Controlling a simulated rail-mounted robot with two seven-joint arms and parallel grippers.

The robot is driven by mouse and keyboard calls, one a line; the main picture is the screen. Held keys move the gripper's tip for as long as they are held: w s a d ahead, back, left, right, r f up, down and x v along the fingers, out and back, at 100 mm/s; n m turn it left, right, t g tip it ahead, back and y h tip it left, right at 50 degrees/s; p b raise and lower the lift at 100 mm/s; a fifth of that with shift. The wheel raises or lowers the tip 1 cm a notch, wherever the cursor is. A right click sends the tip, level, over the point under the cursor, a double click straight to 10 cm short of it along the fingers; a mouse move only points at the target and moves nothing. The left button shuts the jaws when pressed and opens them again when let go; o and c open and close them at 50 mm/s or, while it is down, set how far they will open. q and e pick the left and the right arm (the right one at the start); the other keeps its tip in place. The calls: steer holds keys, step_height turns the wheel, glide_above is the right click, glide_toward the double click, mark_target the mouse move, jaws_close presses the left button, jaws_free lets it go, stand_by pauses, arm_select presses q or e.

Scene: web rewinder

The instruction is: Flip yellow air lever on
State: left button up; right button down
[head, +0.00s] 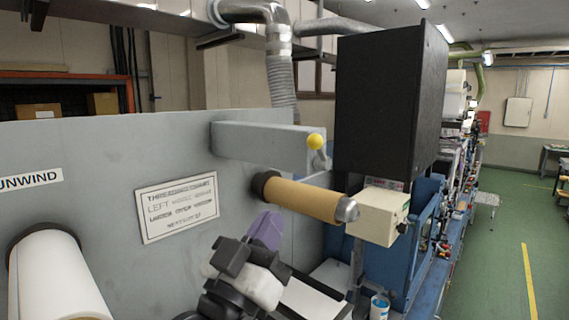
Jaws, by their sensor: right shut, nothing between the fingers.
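The air lever has a round yellow knob (316,141) on a short grey stem. It sits at the right end of a grey box arm (265,142) that sticks out from the grey machine panel. The lever stem slants down to the right below the knob. My right gripper (268,224) shows at the lower middle, with purplish fingers pointing up and held together, empty. It is below and left of the knob in the picture, apart from it, and also below the brown core roll. My left gripper is not in view.
A brown cardboard core (305,199) on a spindle projects between my right gripper and the lever. A beige control box (378,215) stands right of it, under a large black cabinet (390,100). A white roll (58,280) is at lower left. The green aisle (500,250) is clear at right.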

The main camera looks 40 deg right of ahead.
steer(key=shift+r, duration=0.15)
steer(key=p, duration=0.6)
glide_toward(312, 147)
steer(key=x, duration=0.6)
steer(key=shift+d+r, duration=0.15)
steer(key=shift+r, duration=0.1)
steer(key=shift+w+d+r+p, duration=0.2)
steer(key=shift+w+d+p, duration=0.1)
steer(key=shift+d, duration=0.2)
steer(key=shift+r, duration=0.1)
